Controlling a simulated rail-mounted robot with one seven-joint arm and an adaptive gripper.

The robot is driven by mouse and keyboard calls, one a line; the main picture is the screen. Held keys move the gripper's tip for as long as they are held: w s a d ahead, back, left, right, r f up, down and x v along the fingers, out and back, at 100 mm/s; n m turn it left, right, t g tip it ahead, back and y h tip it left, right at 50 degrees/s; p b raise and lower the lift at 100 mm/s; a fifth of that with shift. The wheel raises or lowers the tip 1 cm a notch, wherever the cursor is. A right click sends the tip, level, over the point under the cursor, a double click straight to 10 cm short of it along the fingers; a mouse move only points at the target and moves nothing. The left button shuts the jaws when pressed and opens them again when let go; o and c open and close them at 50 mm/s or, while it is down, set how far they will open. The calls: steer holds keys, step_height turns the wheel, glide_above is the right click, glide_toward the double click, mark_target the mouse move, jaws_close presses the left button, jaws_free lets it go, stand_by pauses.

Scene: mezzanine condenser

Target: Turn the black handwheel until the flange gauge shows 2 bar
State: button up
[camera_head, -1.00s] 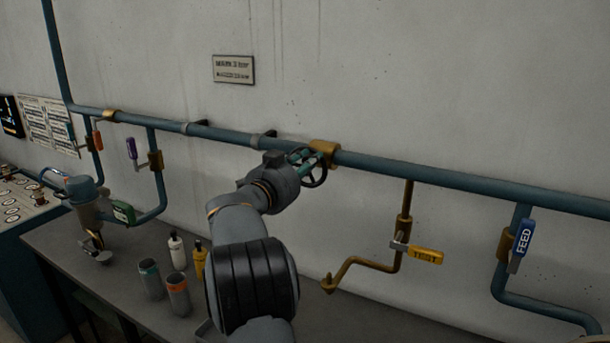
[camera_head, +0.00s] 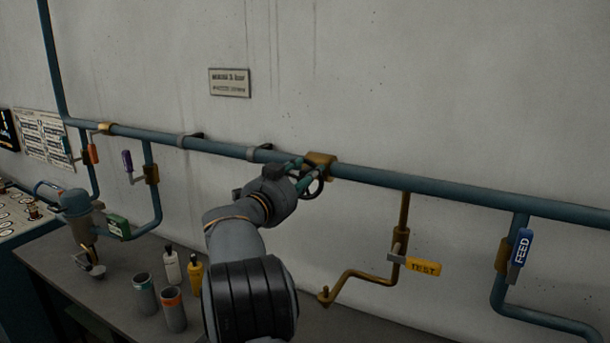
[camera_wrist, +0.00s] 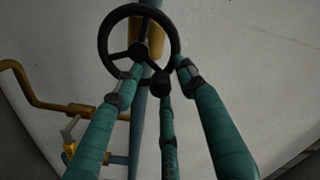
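The black handwheel (camera_wrist: 104,42) has a round rim, spokes and a small black knob (camera_wrist: 160,84) on its near side. It sits in front of a brass valve body (camera_head: 321,159) on the blue pipe; in the head view the wheel (camera_head: 318,188) is partly hidden by my fingers. My gripper (camera_wrist: 160,80) has three teal fingers spread around the knob at the wheel's lower rim. Gaps show between the side fingers and the knob, so it looks open; whether any finger touches the rim I cannot tell. I make out no flange gauge in either view.
A yellow-tagged lever (camera_head: 422,266) and a blue FEED lever (camera_head: 521,248) hang on pipes to the right. Several bottles and cups (camera_head: 174,309) stand on the bench (camera_head: 110,300) left of my arm. A wall plate (camera_head: 229,83) hangs above the pipe.

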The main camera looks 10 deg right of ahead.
steer(key=v, duration=1.2)
steer(key=shift+d, duration=0.1)
steer(key=x, duration=1.2)
steer(key=shift+w+r+p, duration=0.1)
steer(key=shift+r+p, duration=0.15)
steer(key=shift+p, duration=0.3)
steer(key=shift+a+n, duration=0.25)
steer(key=shift+n, duration=0.25)
steer(key=shift+f, duration=0.15)
